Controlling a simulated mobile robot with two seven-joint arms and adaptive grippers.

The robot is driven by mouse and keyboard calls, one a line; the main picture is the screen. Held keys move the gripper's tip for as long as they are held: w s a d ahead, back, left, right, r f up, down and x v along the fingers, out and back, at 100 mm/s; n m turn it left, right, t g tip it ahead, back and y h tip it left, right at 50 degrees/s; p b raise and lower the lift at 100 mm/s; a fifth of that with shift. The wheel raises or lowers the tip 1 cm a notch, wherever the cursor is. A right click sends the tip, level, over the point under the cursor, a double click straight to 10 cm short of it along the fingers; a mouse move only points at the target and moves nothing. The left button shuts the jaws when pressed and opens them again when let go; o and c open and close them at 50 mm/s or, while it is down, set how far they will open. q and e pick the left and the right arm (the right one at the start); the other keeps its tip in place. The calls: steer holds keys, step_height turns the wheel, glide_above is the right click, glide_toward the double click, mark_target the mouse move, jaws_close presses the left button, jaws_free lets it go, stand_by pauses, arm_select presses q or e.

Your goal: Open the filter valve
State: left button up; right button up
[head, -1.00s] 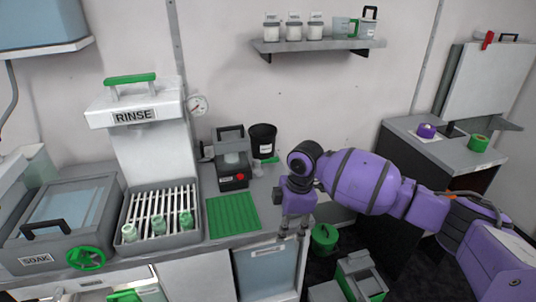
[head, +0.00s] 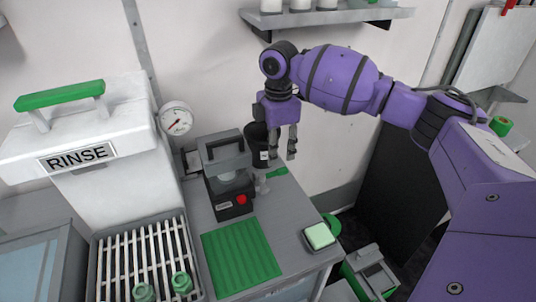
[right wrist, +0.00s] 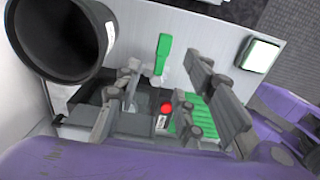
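A small green lever (head: 277,173) lies at the back of the bench, beside a pale fitting and the black cup; it looks like the valve handle, but I cannot be sure. In the right wrist view the green lever (right wrist: 162,52) shows beyond the fingers. My right gripper (head: 282,153) points down above the back of the bench, in front of the black cup, apart from the lever. Its fingers are spread and empty; the right wrist view shows the open gap of the gripper (right wrist: 166,78). My left gripper is not in view.
The black cup (head: 256,139) stands close beside my right gripper. A dark machine with a red knob (head: 241,199) stands left of it. The rinse unit (head: 85,140) and a gauge (head: 176,118) are at left.

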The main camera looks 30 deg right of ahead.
mark_target(277, 171)
steer(key=f, duration=0.3)
steer(key=shift+s, duration=0.3)
step_height(277, 171, down, 3)
steer(key=shift+r, duration=0.2)
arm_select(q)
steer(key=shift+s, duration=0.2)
arm_select(e)
steer(key=shift+w+f, duration=0.15)
steer(key=shift+f, duration=0.55)
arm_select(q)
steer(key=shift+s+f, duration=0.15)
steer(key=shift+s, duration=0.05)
arm_select(e)
jaws_close()
